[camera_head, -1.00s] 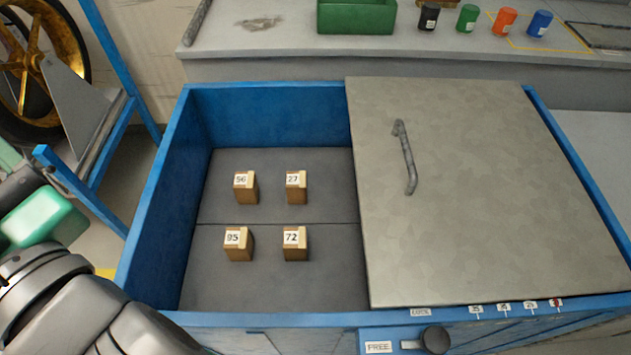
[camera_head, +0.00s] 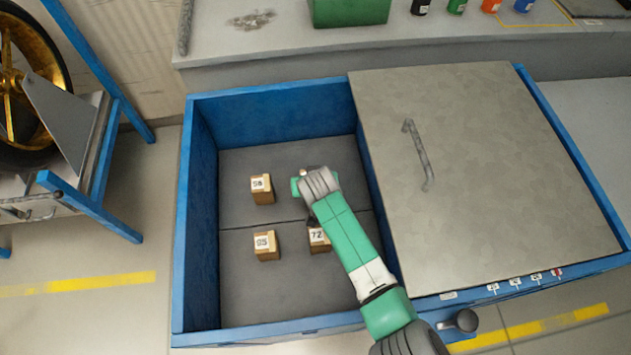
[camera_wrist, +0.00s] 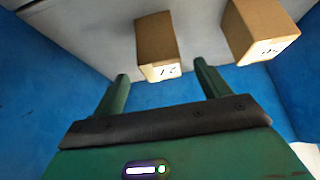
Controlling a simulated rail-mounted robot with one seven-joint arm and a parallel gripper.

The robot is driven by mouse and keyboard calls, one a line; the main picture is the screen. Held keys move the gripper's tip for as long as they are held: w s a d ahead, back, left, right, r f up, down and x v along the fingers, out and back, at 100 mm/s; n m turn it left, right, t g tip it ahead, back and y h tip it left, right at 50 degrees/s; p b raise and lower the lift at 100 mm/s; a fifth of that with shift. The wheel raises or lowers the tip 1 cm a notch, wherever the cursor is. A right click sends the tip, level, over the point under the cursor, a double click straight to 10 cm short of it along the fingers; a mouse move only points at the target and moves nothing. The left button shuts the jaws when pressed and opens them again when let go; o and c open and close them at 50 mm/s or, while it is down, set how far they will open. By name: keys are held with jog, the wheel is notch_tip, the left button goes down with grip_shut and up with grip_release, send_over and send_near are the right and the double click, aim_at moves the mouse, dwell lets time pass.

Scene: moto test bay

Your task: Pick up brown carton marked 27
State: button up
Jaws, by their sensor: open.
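The brown carton marked 27 (camera_wrist: 156,40) shows in the wrist view, with its white label towards me. It stands ahead of and roughly between the two fingers of my gripper (camera_wrist: 161,74), which are apart and not closed on it. In the head view my gripper (camera_head: 303,186) is over the back right of the open bay and hides this carton. A second brown carton, marked 56 (camera_wrist: 258,28), stands to the right in the wrist view, outside the fingers; in the head view it is left of my gripper (camera_head: 262,190).
A carton whose label looks like 95 (camera_head: 266,246) and one marked 72 (camera_head: 320,242), partly behind my arm, stand nearer the front. Blue walls (camera_head: 197,215) enclose the grey bay floor. A grey lid with a handle (camera_head: 480,170) covers the right side.

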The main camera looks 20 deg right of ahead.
jog(key=shift+b+x, duration=0.45)
jog(key=shift+x, duration=0.45)
jog(key=shift+w+d+f, duration=0.1)
jog(key=shift+w, duration=0.05)
jog(key=b+x, duration=0.4)
jog(key=x, duration=0.1)
jog(key=shift+w+b, duration=0.15)
jog(key=shift+b, duration=0.25)
jog(key=c, duration=1.3)
